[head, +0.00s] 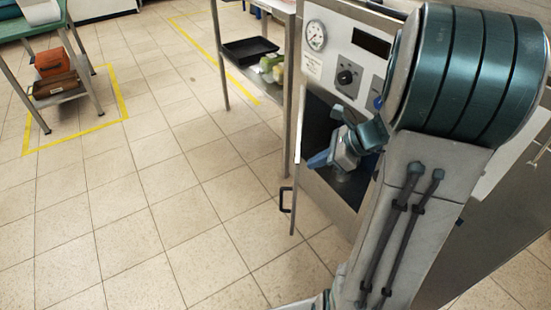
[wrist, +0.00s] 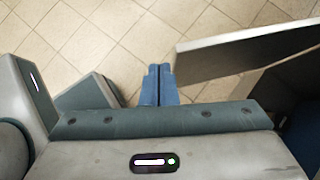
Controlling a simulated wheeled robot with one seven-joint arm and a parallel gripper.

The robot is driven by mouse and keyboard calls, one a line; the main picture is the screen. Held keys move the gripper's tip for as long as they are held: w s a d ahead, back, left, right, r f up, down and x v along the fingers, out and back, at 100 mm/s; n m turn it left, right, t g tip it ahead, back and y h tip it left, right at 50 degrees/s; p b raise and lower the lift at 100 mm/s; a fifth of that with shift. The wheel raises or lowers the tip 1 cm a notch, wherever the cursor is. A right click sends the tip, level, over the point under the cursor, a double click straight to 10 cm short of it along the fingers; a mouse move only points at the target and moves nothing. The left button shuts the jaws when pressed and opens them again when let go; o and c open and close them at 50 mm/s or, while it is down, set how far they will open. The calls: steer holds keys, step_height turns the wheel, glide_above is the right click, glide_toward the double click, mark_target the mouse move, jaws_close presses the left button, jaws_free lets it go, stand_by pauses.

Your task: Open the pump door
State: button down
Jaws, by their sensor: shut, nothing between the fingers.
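The pump door (head: 297,150) shows nearly edge-on in the head view, swung out from the front of the steel pump cabinet (head: 345,28). Its dark handle (head: 286,200) is low on the door's left, outer side. The dark cabinet opening (head: 318,118) shows to the right of the door. My gripper (head: 318,160) is in front of this opening, on the door's inner side. In the wrist view, its blue fingers (wrist: 158,84) are together and empty. A grey panel (wrist: 245,53), apparently the door, lies to their right, with a gap between.
A gauge (head: 315,35) and a dial (head: 348,76) sit above the opening. A steel table with a black tray (head: 249,50) stands behind the door. A bench with an orange box (head: 54,61) stands far left inside yellow tape. The tiled floor left of the door is clear.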

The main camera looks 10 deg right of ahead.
steer(key=w+a+r+b+x, duration=0.1)
steer(key=b+x, duration=0.4)
steer(key=x, duration=0.7)
steer(key=shift+w+a+r+m, duration=0.15)
steer(key=shift+w+r+m, duration=0.2)
steer(key=shift+w, duration=0.3)
